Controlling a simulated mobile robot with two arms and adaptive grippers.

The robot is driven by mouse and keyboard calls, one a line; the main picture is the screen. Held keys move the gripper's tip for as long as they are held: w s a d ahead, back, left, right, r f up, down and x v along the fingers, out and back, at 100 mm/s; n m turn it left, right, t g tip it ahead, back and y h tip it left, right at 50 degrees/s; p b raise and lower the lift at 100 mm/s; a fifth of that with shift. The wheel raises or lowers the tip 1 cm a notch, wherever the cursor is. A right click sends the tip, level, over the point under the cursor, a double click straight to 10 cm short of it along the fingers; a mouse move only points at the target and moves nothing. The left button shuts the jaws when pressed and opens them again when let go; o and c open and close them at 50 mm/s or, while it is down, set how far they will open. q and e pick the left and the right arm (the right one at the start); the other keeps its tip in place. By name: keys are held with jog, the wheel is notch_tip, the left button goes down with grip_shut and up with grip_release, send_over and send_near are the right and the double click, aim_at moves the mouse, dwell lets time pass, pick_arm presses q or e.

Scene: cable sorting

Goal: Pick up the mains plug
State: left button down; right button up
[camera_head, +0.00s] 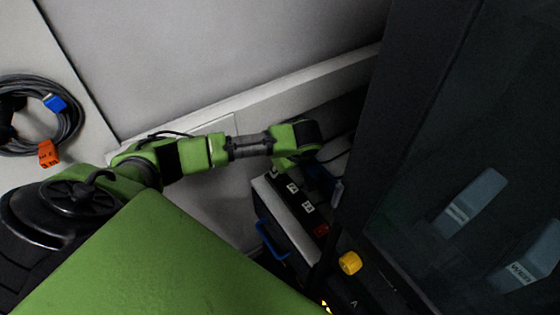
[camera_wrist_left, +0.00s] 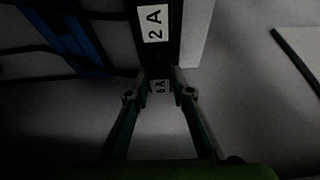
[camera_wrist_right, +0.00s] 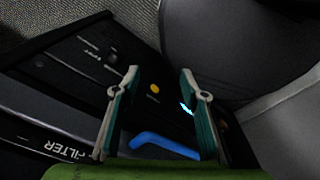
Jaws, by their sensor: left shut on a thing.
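My left arm reaches in from the left in the head view, and its gripper (camera_head: 332,187) is low beside a black strip with white labels (camera_head: 292,188). In the left wrist view the left gripper (camera_wrist_left: 163,78) has its fingertips close together on a small dark thing (camera_wrist_left: 161,66). Shadow hides its shape, so I cannot tell for sure that it is the mains plug.
A grey cable coil (camera_head: 76,128) with blue (camera_head: 55,103) and orange (camera_head: 48,153) ends is at the left. A yellow knob (camera_head: 349,262), a red switch (camera_head: 321,230) and a blue handle (camera_head: 268,240) are near the strip. A dark cabinet (camera_head: 420,130) fills the right.

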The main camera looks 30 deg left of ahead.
pick_arm(q)
jog(key=s+d+r+p, duration=0.3)
jog(key=s+r+p, duration=0.4)
jog(key=s+r, duration=0.6)
notch_tip(320, 180, up, 2)
jog(key=shift+s+d, duration=0.15)
jog(key=shift+s, duration=0.15)
dwell(0.4)
jog(key=shift+w, duration=0.1)
